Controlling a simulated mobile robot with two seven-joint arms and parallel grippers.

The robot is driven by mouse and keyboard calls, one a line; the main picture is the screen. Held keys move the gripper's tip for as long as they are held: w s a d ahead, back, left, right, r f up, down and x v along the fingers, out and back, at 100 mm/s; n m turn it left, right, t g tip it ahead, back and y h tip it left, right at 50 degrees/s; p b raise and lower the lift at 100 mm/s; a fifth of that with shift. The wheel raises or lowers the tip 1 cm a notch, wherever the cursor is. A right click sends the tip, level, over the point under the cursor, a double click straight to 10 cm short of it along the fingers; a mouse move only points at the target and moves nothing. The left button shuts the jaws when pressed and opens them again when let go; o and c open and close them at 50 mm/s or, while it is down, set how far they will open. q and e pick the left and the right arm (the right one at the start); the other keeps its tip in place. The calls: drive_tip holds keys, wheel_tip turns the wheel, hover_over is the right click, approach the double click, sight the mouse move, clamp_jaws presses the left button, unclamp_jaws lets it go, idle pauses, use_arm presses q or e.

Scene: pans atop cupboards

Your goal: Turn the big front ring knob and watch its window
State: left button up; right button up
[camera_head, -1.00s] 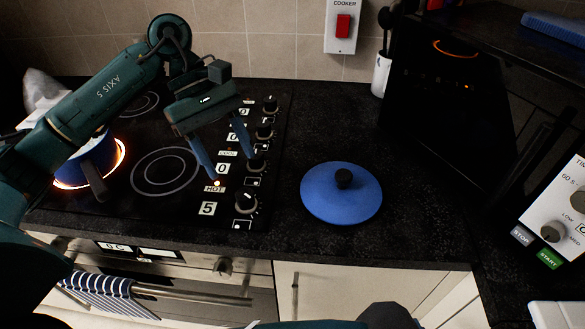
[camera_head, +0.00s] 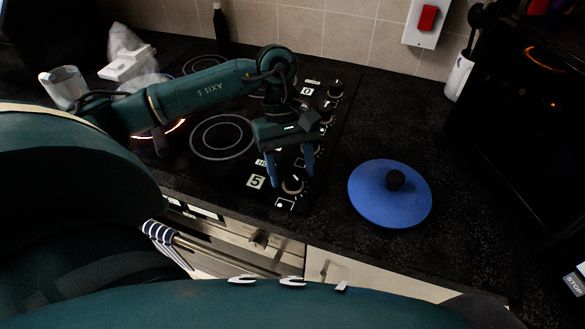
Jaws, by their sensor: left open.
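The front knob (camera_head: 292,186) is the nearest dial in the column on the right side of the black hob. Its white window (camera_head: 256,182) reads 5, with a partly hidden label just behind it. The big front ring (camera_head: 222,137) is a dark marked circle, not glowing. My left gripper (camera_head: 291,172) is open and points down, its blue fingertips to the left and right of the front knob in the picture. I cannot tell whether they touch it. My right gripper is not in view.
A blue lid (camera_head: 372,200) lies on the worktop right of the hob. A ring behind my left forearm glows orange. A glass (camera_head: 63,86) stands at the left. A red cooker switch (camera_head: 428,17) is on the wall. Worktop between hob and lid is clear.

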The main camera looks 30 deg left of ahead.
use_arm(q)
drive_tip(key=shift+s+d+f, duration=0.1)
drive_tip(key=shift+d+f, duration=0.1)
drive_tip(key=shift+f, duration=0.45)
drive_tip(key=shift+c, duration=0.5)
